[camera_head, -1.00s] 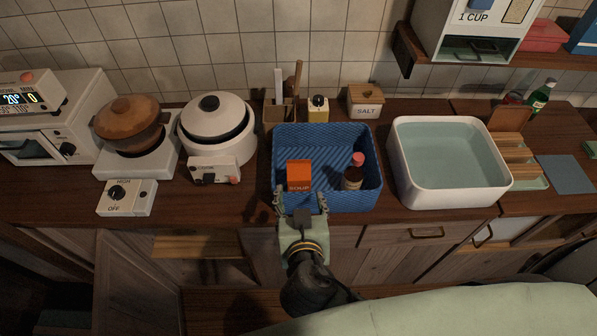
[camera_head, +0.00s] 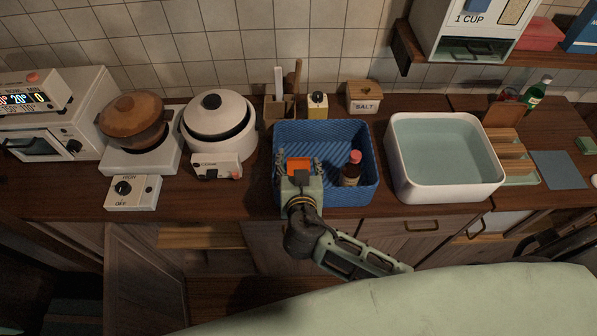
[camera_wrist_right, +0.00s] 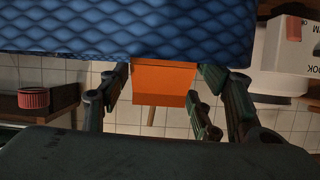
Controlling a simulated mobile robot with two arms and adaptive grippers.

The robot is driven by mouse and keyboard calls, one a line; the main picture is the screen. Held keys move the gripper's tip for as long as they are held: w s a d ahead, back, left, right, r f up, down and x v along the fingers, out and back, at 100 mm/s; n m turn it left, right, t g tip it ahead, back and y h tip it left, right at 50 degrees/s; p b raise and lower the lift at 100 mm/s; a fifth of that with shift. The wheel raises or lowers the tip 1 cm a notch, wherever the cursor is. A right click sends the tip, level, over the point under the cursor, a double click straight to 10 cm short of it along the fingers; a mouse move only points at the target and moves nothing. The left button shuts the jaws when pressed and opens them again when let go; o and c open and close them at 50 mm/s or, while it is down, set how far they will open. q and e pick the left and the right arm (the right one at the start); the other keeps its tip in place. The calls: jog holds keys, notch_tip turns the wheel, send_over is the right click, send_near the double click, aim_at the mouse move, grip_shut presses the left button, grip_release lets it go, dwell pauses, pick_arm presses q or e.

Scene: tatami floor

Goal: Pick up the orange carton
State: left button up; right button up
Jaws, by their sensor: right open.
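The orange carton (camera_head: 299,165) stands in the blue basket (camera_head: 326,131), in its left front part. My right gripper (camera_head: 299,164) is at the basket's front wall with its open fingers on either side of the carton. In the right wrist view the orange carton (camera_wrist_right: 163,82) shows between the two fingers (camera_wrist_right: 163,100), with gaps beside it. The blue basket's textured wall (camera_wrist_right: 120,28) fills the top of that view. The carton's lower part is hidden behind my gripper in the head view. My left gripper is not in view.
A dark bottle with a red cap (camera_head: 351,170) stands in the basket right of the carton. A white water basin (camera_head: 398,183) is to the right, a rice cooker (camera_head: 217,125) to the left. A salt box (camera_head: 364,97) stands behind.

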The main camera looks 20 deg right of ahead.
jog(key=shift+w+d+f, duration=0.15)
jog(key=shift+w+f, duration=0.15)
jog(key=shift+w, duration=0.3)
jog(key=shift+s, duration=0.1)
grip_shut()
jog(key=shift+r, duration=0.1)
